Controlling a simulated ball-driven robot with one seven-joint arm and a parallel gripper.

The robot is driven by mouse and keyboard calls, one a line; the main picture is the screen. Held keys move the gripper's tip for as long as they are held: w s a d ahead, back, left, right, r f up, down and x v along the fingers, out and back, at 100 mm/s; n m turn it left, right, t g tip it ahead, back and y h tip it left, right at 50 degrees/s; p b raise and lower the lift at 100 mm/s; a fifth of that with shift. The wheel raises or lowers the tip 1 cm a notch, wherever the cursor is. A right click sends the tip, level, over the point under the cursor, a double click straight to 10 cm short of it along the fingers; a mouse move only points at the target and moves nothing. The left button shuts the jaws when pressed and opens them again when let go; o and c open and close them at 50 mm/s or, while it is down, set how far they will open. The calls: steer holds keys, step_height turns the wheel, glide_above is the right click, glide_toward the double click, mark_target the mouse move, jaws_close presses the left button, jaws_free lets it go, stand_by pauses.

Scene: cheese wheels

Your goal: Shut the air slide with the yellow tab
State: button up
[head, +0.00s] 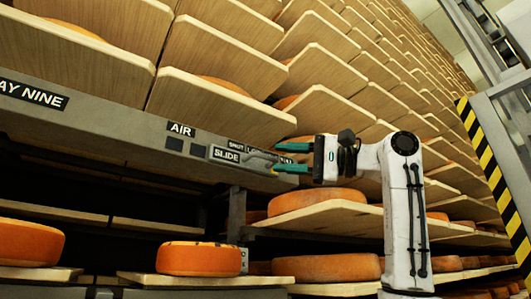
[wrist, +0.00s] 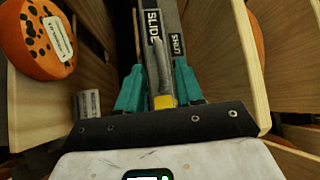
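The air slide is a grey metal piece set in a grey rail, beside the SLIDE label (head: 226,155) and below the AIR label (head: 181,130). In the wrist view a grey bar (wrist: 160,72) runs along the rail to the yellow tab (wrist: 165,101). My gripper (head: 293,158) is at the right end of the slide, pointing left. Its two teal fingers are apart, one above the other in the head view. In the wrist view the gripper (wrist: 160,90) has the yellow tab between its fingers; whether they touch it I cannot tell.
Orange cheese wheels (head: 200,258) sit on boards below. In the wrist view a board (wrist: 245,60) is close on the right and a cheese wheel (wrist: 35,40) is on the left.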

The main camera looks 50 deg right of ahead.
mark_target(267, 156)
steer(key=shift+p+x, duration=0.7)
steer(key=shift+x, duration=2)
steer(key=shift+c, duration=0.2)
jaws_close()
